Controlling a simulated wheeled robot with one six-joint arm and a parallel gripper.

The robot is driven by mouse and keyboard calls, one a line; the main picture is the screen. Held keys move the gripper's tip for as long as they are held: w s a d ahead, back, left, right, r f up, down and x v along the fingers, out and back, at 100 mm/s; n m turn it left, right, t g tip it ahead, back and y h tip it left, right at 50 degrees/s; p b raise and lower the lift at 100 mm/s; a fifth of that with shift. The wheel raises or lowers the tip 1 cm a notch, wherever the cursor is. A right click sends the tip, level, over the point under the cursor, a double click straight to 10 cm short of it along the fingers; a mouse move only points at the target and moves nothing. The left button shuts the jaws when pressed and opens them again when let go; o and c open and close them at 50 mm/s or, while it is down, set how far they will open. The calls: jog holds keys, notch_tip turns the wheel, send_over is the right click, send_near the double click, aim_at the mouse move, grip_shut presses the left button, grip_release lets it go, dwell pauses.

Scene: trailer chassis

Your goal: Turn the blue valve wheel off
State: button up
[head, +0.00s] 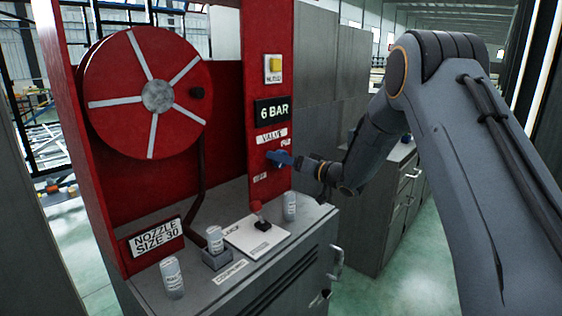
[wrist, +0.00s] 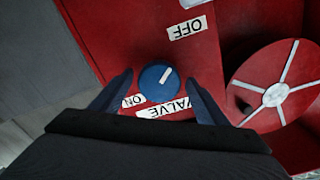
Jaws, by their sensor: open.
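The blue valve wheel (wrist: 158,84) is a round disc with a white pointer mark, on the red panel in the wrist view. Its pointer slants between the ON label (wrist: 131,101) and the OFF label (wrist: 187,28), up and to the right in the picture. A VALVE label (wrist: 165,110) is beside the wheel. My gripper (wrist: 158,88) is open, with one finger on each side of the wheel; I cannot tell whether they touch it. In the head view the wheel (head: 279,158) is partly hidden by my gripper (head: 293,161) at the red post.
A red hose reel (head: 115,95) stands left of the post. Grey canisters (head: 172,278), a white plate with a small black lever (head: 262,226) and a NOZZLE SIZE 30 sign (head: 157,237) are on the grey cabinet below. A yellow button (head: 274,66) and 6 BAR sign (head: 272,111) are above.

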jog(key=b+v, duration=0.1)
jog(key=v, duration=0.5)
jog(key=shift+s+d, duration=0.25)
jog(key=shift+d, duration=0.1)
jog(key=s+d+f+m+g+h, duration=0.1)
jog(key=s+d+f+m+h, duration=0.1)
jog(key=s+d+f+h, duration=0.45)
jog(key=s+d+f+m+h, duration=0.2)
jog(key=s+d+h, duration=0.3)
jog(key=d, duration=0.4)
jog(key=s+f+g+h, duration=0.1)
jog(key=s+f+g, duration=0.1)
jog(key=s, duration=0.8)
jog(key=s+d+f+g, duration=0.1)
jog(key=s+g, duration=0.3)
jog(key=s, duration=0.6)
jog(key=s+d+f+g+h, duration=0.1)
jog(key=s+f+g, duration=0.2)
jog(key=s, duration=0.6)
jog(key=shift+s+f+m+h, duration=0.3)
jog(key=shift+s+m+h, duration=0.05)
jog(key=shift+s+m, duration=0.05)
